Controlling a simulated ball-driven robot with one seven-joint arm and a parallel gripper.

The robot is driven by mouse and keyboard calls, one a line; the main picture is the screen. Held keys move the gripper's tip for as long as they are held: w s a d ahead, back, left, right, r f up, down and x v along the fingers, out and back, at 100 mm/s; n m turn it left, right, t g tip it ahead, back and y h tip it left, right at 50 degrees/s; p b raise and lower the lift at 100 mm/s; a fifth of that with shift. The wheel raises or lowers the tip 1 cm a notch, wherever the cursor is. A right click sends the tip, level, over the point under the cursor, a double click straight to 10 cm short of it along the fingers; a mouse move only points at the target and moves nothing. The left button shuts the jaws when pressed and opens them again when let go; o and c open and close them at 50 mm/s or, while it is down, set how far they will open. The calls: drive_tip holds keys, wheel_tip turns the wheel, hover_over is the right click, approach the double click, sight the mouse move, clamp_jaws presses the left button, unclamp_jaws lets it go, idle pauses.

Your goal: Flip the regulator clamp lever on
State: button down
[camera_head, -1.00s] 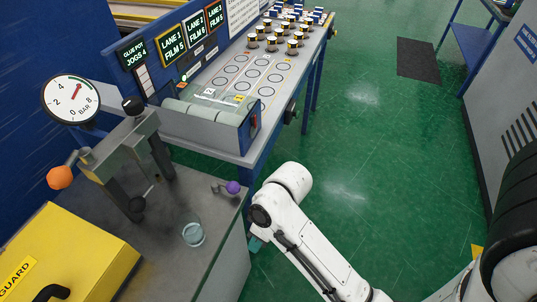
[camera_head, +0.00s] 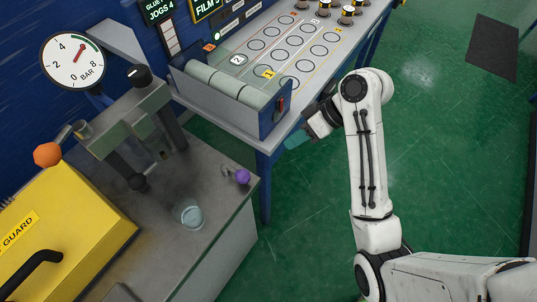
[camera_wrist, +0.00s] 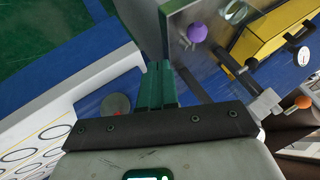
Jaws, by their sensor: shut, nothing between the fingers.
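A round pressure gauge (camera_head: 72,62) marked BAR stands at the left by a grey clamp frame (camera_head: 130,120). An orange ball knob (camera_head: 47,154) sits on a short arm left of the frame. A purple knob (camera_head: 242,177) on a small lever sits at the bench's right edge; it also shows in the wrist view (camera_wrist: 197,32). No label shows which one is the regulator clamp lever. My gripper (camera_head: 296,140) is right of the purple knob, apart from it, beside the blue table's end. Its green fingers are shut and empty in the wrist view (camera_wrist: 157,85).
A yellow guard box (camera_head: 60,235) with a black handle fills the lower left. A clear cup-like ring (camera_head: 192,217) lies on the grey bench (camera_head: 215,195). The roller unit (camera_head: 225,90) stands on the blue-legged table close to my gripper. Green floor is open at right.

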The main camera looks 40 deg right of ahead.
sight(237, 173)
drive_tip(key=w+a+f+b, duration=0.1)
drive_tip(key=w+a+f, duration=0.2)
drive_tip(key=a+f, duration=0.3)
drive_tip(key=shift+a+f, duration=0.4)
drive_tip(key=shift+a, duration=1.35)
